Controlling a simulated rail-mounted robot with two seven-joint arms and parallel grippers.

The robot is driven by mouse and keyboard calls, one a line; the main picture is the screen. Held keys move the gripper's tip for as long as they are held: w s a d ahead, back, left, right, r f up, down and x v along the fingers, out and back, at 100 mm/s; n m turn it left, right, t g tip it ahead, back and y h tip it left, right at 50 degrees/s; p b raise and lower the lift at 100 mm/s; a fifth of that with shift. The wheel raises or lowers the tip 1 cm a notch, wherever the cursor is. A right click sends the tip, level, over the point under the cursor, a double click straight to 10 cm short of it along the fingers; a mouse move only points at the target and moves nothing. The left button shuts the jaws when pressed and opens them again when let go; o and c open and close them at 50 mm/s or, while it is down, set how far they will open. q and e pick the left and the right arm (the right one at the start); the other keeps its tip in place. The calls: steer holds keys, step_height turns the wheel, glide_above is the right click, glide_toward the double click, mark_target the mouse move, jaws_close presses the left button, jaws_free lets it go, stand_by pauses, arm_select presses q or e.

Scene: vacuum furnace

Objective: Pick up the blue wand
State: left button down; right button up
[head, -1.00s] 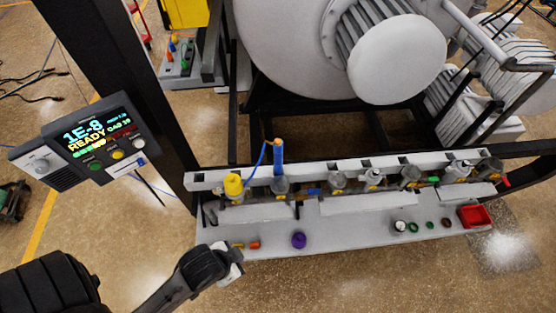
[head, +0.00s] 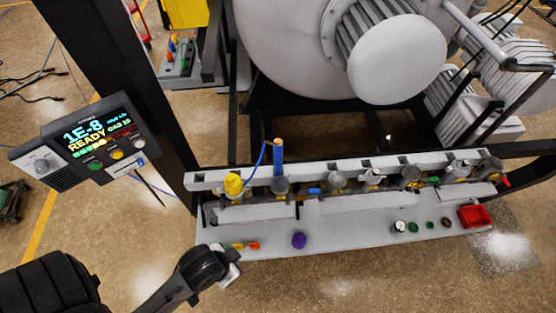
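The blue wand (head: 278,160) stands upright in a holder on the grey rail, with an orange-brown tip at its top. A thin blue cable arcs from near its top down to the left, towards the yellow knob (head: 233,184). My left gripper (head: 232,268) is low in the head view, in front of the shelf's left front edge. It is below and left of the wand, well apart from it. Its fingers are small and partly hidden by the wrist, so their opening cannot be told. My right gripper is out of view.
The grey shelf (head: 350,237) holds a purple knob (head: 299,240), several small rings and a red tray (head: 475,216). A control panel (head: 93,143) stands left beside a black post. The large grey furnace (head: 285,55) is behind the rail. Open floor lies in front.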

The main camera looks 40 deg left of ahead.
arm_select(q)
steer(key=c, duration=0.7)
jaws_free()
steer(key=shift+o, duration=0.2)
